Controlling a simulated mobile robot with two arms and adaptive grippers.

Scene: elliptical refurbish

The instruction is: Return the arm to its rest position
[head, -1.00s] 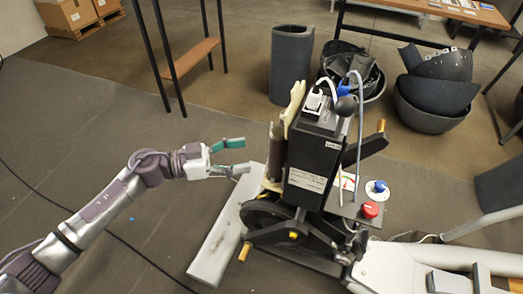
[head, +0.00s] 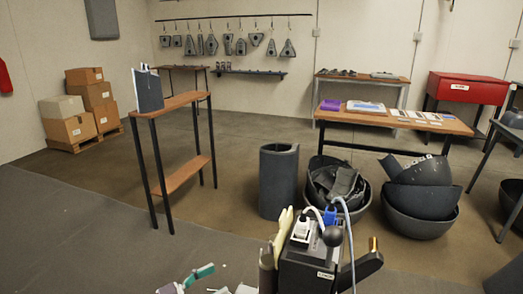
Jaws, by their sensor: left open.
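My left gripper (head: 208,281) shows only in part at the bottom edge of the head view. Its teal upper finger is clear of the lower one, so it is open, with nothing seen between the fingers. The rest of my left arm is cut off below the frame. To the right of the gripper, and apart from it, stands the dark machine (head: 305,272), with a white plug, a blue connector and a black ball knob on top. Its lower part is out of view. My right gripper is not in view.
A narrow wooden stand (head: 187,101) with dark legs stands left of centre. A dark grey cylinder (head: 278,180) and stacked dark bowls (head: 420,210) stand behind the machine. A wooden table (head: 440,124) is farther back. Grey floor (head: 70,240) at left is clear.

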